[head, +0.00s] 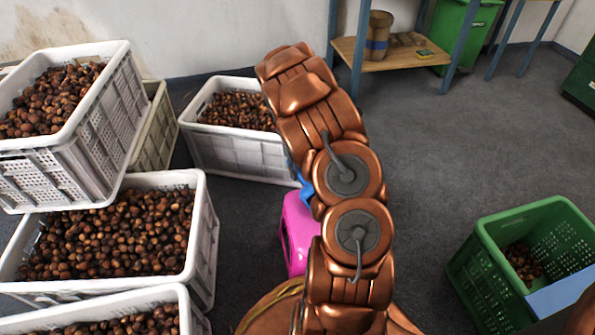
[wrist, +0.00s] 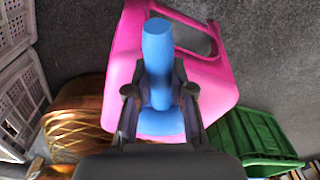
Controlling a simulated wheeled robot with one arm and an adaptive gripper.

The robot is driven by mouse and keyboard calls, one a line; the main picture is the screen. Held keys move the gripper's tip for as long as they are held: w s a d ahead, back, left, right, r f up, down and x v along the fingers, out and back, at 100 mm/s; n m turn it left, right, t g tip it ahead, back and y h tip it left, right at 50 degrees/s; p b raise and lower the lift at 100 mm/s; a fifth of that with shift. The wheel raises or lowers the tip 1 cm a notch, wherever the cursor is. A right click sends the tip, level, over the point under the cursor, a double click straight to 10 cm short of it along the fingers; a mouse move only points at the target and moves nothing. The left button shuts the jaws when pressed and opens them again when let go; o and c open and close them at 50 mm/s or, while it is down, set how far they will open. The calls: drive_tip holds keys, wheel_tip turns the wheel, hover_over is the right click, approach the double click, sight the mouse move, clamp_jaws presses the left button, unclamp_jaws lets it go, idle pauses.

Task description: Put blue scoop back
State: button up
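The blue scoop (wrist: 157,52) shows in the wrist view with its handle between the two fingers of my gripper (wrist: 160,92). The fingers close on it from both sides. The scoop is in front of a pink stool-like object (wrist: 215,75), and I cannot tell whether they touch. In the head view a small piece of the blue scoop (head: 305,190) shows beside my arm, just above the pink object (head: 299,232). My arm hides the gripper and most of the scoop there.
White crates of chestnuts stand at the left (head: 105,130) and behind the pink object (head: 240,155). A green crate (head: 480,275) with a few chestnuts is at the right. A shelf (head: 400,58) stands at the back. Floor between arm and green crate is clear.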

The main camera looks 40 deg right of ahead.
drive_tip(key=o, duration=0.5)
drive_tip(key=shift+c, duration=0.2)
wheel_tip(320, 180, up, 11)
drive_tip(key=p, duration=0.4)
drive_tip(key=s+a+r+n, duration=0.4)
drive_tip(key=a+r+n, duration=0.4)
drive_tip(key=s+a+r+n+g, duration=0.1)
drive_tip(key=s+a+r+n, duration=0.25)
drive_tip(key=a+n, duration=0.2)
drive_tip(key=s+a+r+n, duration=0.3)
drive_tip(key=s+a+n, duration=0.1)
drive_tip(key=a+n, duration=0.15)
drive_tip(key=s+a+r+n+g, duration=0.1)
drive_tip(key=s+a+n, duration=0.5)
drive_tip(key=s+n, duration=0.3)
drive_tip(key=s+a+r+n+g, duration=0.1)
drive_tip(key=s+a+n, duration=0.6)
drive_tip(key=s+n, duration=0.2)
drive_tip(key=shift+s, duration=0.7)
